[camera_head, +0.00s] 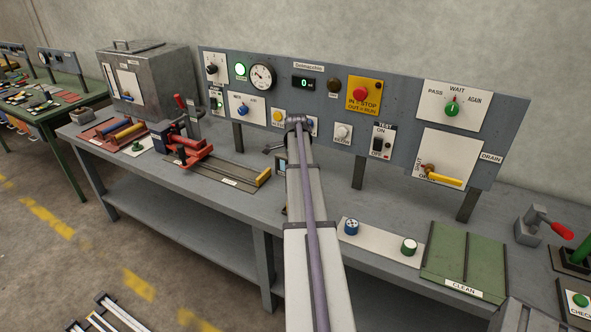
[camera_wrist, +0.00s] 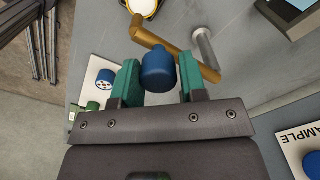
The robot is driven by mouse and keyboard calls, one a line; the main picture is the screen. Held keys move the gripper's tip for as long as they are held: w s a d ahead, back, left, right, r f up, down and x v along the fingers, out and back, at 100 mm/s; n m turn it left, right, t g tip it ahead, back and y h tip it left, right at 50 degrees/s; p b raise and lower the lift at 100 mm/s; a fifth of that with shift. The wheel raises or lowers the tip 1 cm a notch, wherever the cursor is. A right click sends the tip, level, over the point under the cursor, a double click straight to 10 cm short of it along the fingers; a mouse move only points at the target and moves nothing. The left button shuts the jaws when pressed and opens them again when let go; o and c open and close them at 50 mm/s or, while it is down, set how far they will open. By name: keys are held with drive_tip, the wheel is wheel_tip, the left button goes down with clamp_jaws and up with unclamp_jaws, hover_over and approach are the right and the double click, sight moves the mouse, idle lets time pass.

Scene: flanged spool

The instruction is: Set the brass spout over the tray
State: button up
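The brass spout (camera_wrist: 204,68) shows in the wrist view as a bent golden tube beside a pale metal post (camera_wrist: 207,47). A blue cylinder (camera_wrist: 158,72) stands in front of the tube; it looks like a knob on it, but the joint is hidden. My gripper (camera_wrist: 160,75) has its two teal fingers on either side of this cylinder. They look apart, with a narrow gap at the right finger; contact at the left is unclear. In the head view my arm hides the gripper and spout. I cannot tell which thing is the tray.
A white plate (camera_head: 376,242) with a blue jar (camera_head: 351,227) and a green jar (camera_head: 409,246) lies right of my arm. A green panel marked CLEAN (camera_head: 464,262) is beyond it. A control panel (camera_head: 330,60) stands along the back. A SAMPLE plate (camera_wrist: 294,152) lies at lower right.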

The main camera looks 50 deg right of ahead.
drive_tip(key=o, duration=0.4)
drive_tip(key=shift+c, duration=0.2)
wheel_tip(320, 180, up, 11)
drive_tip(key=p, duration=1)
drive_tip(key=shift+p, duration=0.4)
drive_tip(key=shift+f, duration=0.15)
drive_tip(key=s+a+f+n+b, duration=0.1)
drive_tip(key=a+n, duration=0.7)
drive_tip(key=a, duration=0.9)
drive_tip(key=s+a+f+n+b, duration=0.1)
drive_tip(key=s+a+n, duration=0.3)
drive_tip(key=a, duration=1.4)
drive_tip(key=s+a+f+n+b, duration=0.2)
drive_tip(key=a+n, duration=1)
drive_tip(key=a, duration=0.6)
drive_tip(key=shift+s+n, duration=0.4)
drive_tip(key=shift+s, duration=0.3)
